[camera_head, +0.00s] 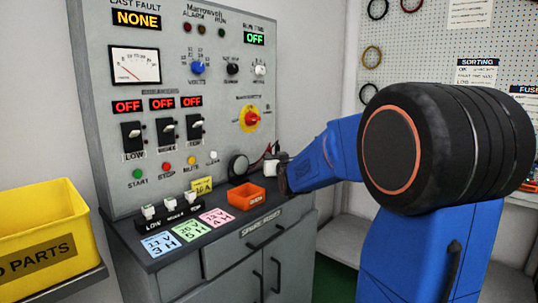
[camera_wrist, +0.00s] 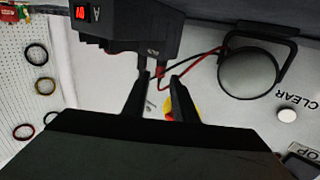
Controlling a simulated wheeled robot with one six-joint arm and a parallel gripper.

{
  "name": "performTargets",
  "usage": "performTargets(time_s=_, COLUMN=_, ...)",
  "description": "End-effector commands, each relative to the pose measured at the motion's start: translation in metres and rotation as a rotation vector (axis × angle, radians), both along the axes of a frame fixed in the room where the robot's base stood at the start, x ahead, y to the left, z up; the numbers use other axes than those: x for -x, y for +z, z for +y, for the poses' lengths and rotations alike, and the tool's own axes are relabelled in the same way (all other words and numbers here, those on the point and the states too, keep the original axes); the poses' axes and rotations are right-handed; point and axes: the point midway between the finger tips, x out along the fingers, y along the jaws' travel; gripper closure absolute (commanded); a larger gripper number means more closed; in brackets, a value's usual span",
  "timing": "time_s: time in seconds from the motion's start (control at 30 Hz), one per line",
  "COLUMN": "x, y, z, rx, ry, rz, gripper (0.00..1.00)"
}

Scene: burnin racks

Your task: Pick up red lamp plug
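The lamp (camera_head: 238,167), a round dark disc, stands at the back of the bench; it also shows in the wrist view (camera_wrist: 248,72). A red lead and a black lead run from it towards my fingertips. In the wrist view, the red lead's end (camera_wrist: 160,86) shows between the fingertips; the plug itself is too small to make out clearly. My gripper (camera_wrist: 160,80) has its two fingers apart, with a gap between them, and no firm grip shows. In the head view my gripper (camera_head: 281,174) is at the bench's right end, by the lamp.
A black device with a red display (camera_wrist: 120,25) is close beyond my fingertips. The control panel (camera_head: 180,90) rises behind the bench. An orange tray (camera_head: 246,197) and coloured cards (camera_head: 188,231) lie on the bench. A yellow bin (camera_head: 45,240) stands at left.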

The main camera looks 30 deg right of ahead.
Motion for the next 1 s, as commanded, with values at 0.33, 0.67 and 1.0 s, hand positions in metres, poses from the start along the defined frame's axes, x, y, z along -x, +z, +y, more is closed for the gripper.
performTargets(time_s=0.33, x=-0.028, y=0.0, z=-0.008, rx=0.0, ry=0.0, rz=0.0, gripper=0.75)
performTargets(time_s=0.67, x=-0.066, y=0.004, z=-0.017, rx=0.001, ry=0.0, rz=0.001, gripper=0.75)
performTargets(time_s=1.0, x=-0.077, y=0.005, z=-0.02, rx=0.0, ry=0.0, rz=0.0, gripper=0.75)
